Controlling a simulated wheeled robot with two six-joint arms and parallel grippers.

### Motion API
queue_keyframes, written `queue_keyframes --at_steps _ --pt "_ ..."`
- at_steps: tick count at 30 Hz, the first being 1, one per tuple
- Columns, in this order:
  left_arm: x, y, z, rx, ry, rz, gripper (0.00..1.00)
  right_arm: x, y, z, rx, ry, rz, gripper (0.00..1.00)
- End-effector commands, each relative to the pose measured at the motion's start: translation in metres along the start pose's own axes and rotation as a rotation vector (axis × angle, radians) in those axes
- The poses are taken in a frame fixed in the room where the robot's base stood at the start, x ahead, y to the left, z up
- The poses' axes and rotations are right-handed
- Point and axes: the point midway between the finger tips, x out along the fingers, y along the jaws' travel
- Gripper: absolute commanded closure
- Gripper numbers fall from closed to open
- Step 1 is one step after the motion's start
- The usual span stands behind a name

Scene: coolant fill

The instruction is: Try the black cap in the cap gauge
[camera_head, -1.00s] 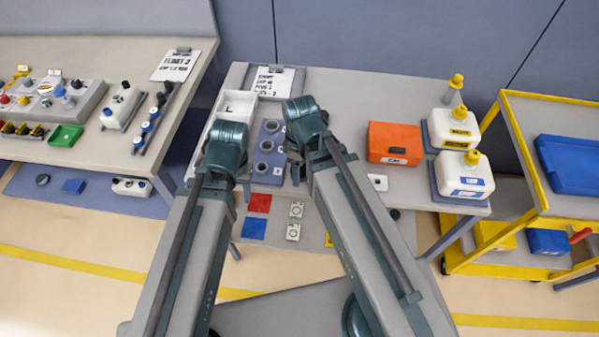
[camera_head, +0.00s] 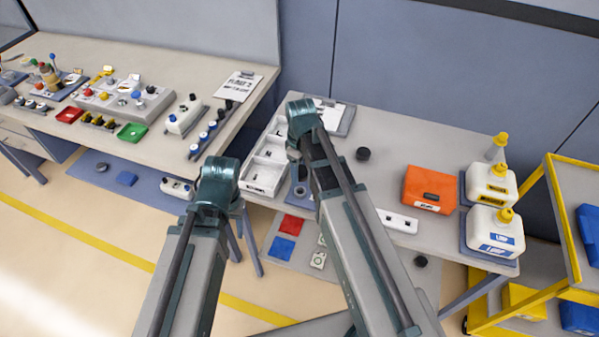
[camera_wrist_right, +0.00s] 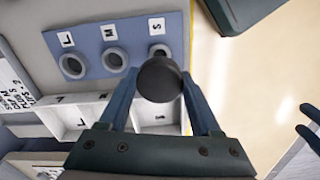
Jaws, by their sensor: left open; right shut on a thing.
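The black cap (camera_wrist_right: 159,84) is in the right wrist view, held between the two fingers of my right gripper (camera_wrist_right: 160,78), which is shut on it. The cap gauge (camera_wrist_right: 88,55) is a blue plate with three grey rings marked L, M and S. The cap overlaps the S ring (camera_wrist_right: 157,50); I cannot tell whether it touches it. In the head view my right gripper (camera_head: 300,150) hides most of the gauge (camera_head: 301,201). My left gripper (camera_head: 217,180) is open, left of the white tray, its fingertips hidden.
A white compartment tray (camera_head: 262,178) lies beside the gauge. A loose black round piece (camera_head: 362,154) lies on the table behind my right arm. An orange box (camera_head: 430,189), a white block (camera_head: 398,221) and two white jugs (camera_head: 491,184) stand to the right.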

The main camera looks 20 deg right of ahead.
Motion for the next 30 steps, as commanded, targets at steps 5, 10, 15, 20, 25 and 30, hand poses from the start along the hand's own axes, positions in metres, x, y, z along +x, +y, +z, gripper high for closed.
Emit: queue_keyframes --at_steps 5,10,15,20,25,30 --pt "0.004 0.000 0.000 0.000 0.000 0.000 0.50 0.004 0.000 0.000 -0.001 0.000 0.000 0.88" --pt "0.013 0.001 -0.001 0.000 0.000 0.000 0.50 0.013 0.000 0.000 -0.001 0.000 0.000 0.88" --pt "0.027 0.003 -0.002 0.000 0.000 0.000 0.50 0.027 0.000 0.000 -0.001 0.000 0.000 0.88" --pt "0.041 0.004 -0.002 0.000 0.000 0.000 0.50 0.042 0.000 0.000 -0.001 0.000 0.000 0.88" --pt "0.052 0.005 -0.003 0.000 0.000 0.000 0.50 0.052 0.000 0.000 -0.001 0.000 0.000 0.88" --pt "0.054 0.005 -0.003 0.000 0.000 0.000 0.50 0.055 0.000 0.000 -0.001 0.000 0.000 0.88"
